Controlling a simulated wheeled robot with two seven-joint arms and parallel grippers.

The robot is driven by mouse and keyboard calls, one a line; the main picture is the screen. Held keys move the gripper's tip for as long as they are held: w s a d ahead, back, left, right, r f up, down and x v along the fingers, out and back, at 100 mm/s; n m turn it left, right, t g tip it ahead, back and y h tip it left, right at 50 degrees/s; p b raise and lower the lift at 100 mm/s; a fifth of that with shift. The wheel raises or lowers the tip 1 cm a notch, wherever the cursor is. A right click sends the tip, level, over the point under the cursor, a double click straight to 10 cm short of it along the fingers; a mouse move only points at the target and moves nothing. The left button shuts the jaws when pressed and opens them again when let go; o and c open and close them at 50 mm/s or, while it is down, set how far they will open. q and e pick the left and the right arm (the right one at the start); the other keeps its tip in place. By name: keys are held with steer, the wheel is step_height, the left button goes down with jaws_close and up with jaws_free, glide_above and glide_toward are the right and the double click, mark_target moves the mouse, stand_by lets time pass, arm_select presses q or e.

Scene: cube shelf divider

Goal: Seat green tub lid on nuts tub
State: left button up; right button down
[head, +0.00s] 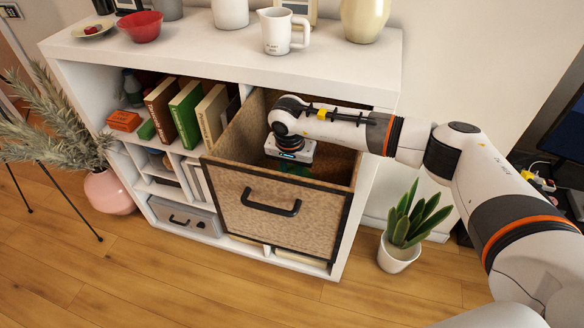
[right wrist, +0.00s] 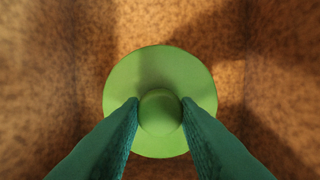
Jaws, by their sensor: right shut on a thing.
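The green tub lid (right wrist: 160,65) is a round disc with a knob in its middle, seen from above in the right wrist view. My right gripper (right wrist: 160,108) has a green finger on each side of the knob and is shut on it. In the head view this gripper (head: 296,169) is down inside the open brown drawer (head: 330,218), with the lid mostly hidden by the wrist and drawer front. The nuts tub cannot be made out in either view; whether it is under the lid cannot be told. My left gripper is not in view.
The drawer walls (right wrist: 35,70) surround the gripper. The white shelf unit (head: 345,72) carries a white pitcher (head: 278,34), a red bowl (head: 142,27) and a cream vase (head: 364,18) on top. Books (head: 185,112) stand left of the drawer. A potted plant (head: 398,254) stands on the floor at right.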

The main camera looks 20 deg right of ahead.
steer(key=shift+f+b, duration=0.6)
steer(key=shift+f, duration=0.1)
steer(key=c, duration=1.4)
jaws_free()
steer(key=o, duration=0.5)
steer(key=shift+o, duration=0.2)
steer(key=shift+s+a+r+p, duration=0.15)
steer(key=shift+r+p, duration=0.6)
steer(key=shift+r, duration=0.6)
steer(key=shift+s+a+r+p, duration=0.1)
steer(key=shift+s+r+p, duration=0.1)
steer(key=shift+r+p, duration=0.8)
steer(key=shift+s+a+r+p, duration=0.15)
steer(key=shift+r+p, duration=0.3)
steer(key=shift+r, duration=1.2)
